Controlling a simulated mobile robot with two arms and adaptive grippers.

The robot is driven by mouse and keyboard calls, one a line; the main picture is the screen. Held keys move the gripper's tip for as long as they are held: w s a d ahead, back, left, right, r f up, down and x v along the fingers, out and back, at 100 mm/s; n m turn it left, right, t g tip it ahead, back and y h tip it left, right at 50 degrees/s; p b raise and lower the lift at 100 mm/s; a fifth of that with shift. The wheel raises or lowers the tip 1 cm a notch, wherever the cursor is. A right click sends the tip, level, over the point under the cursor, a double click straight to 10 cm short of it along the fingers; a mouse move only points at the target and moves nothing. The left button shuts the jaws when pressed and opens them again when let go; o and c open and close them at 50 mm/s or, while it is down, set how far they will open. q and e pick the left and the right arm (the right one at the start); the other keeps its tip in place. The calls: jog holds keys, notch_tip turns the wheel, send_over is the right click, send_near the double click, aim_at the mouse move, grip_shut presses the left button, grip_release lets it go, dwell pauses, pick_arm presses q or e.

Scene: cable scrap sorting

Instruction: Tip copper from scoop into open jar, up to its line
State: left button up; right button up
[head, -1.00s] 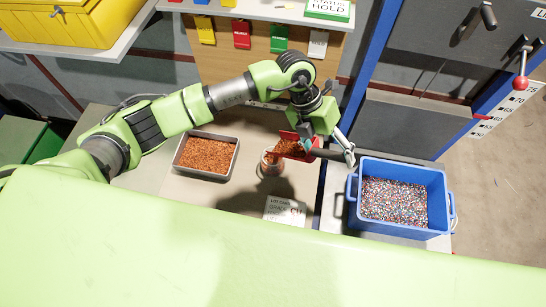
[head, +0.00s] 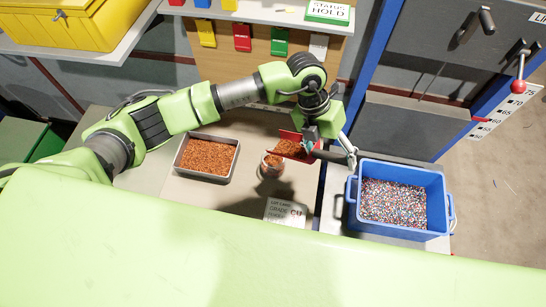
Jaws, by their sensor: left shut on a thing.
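My left gripper (head: 330,148) is shut on the red scoop (head: 300,150), by its handle end at the right. The scoop holds copper granules (head: 288,149). Its open end points left, above and beside the rim of the clear open jar (head: 271,168). Some copper shows inside the jar; its fill line is too small to make out. A grey tray (head: 178,160) full of copper granules sits left of the jar. My right gripper does not show.
A lot card (head: 285,211) marked CU lies in front of the jar. A blue crate (head: 441,205) of mixed coloured granules stands at the right. Coloured tags (head: 242,38) hang on the board behind. A yellow case (head: 85,25) sits on a shelf at the upper left.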

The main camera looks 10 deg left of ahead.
aim_at(340, 156)
pick_arm(q)
jog(key=shift+s+d+r+y+p, duration=0.15)
jog(key=shift+d+r+y+p, duration=0.15)
jog(key=shift+d+r+y, duration=0.3)
jog(key=shift+s+d+f+t+y, duration=0.15)
jog(key=shift+d+t+y, duration=0.3)
jog(key=shift+y, duration=0.15)
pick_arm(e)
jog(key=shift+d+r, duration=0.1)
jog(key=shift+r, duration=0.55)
pick_arm(q)
jog(key=shift+a, duration=0.2)
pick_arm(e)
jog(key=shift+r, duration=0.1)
pick_arm(q)
jog(key=shift+d+r+p, duration=0.1)
jog(key=shift+r+p, duration=0.5)
jog(key=shift+r, duration=0.9)
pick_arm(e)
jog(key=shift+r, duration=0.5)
